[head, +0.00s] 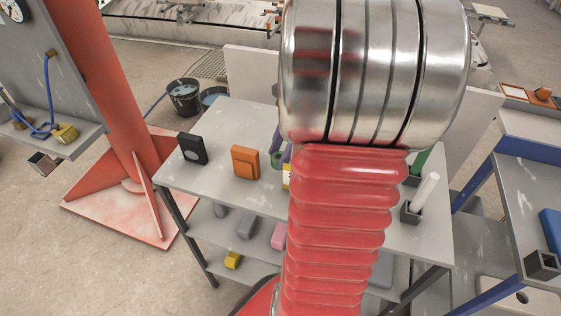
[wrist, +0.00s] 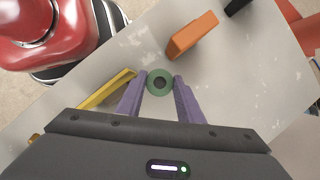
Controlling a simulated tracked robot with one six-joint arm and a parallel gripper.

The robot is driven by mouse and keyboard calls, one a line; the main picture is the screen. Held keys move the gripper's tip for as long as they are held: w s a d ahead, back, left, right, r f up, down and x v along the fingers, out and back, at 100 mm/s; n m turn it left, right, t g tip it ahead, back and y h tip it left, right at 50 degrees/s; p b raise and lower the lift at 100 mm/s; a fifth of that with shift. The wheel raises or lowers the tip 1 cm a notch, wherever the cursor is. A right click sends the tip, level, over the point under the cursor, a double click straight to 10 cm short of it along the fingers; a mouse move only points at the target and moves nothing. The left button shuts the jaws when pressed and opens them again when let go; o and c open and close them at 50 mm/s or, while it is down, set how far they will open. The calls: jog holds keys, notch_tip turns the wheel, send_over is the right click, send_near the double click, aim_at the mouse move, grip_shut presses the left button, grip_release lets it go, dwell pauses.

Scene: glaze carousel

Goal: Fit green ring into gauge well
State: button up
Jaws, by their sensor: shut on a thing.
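The green ring (wrist: 152,86) is between the two purple fingertips of my gripper (wrist: 161,82) in the wrist view. The gripper is shut on it, one finger at each side, and the ring's dark hole faces the camera. In the head view the ring (head: 277,158) shows as a small green patch beside a purple finger (head: 287,152), left of my arm, which hides most of the gripper. The ring is over the grey table (head: 232,122); I cannot tell its height. I cannot make out the gauge well for certain in either view.
An orange block (head: 245,162) and a black block (head: 192,148) stand on the table left of the gripper. A yellow piece (wrist: 106,91) lies close to the left finger. My arm hides the table's middle.

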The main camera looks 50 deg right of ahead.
jog(key=shift+f, duration=1.9)
jog(key=o, duration=0.8)
jog(key=shift+f, duration=0.1)
jog(key=shift+c, duration=0.2)
jog(key=v, duration=1.2)
jog(key=shift+w+a, duration=0.1)
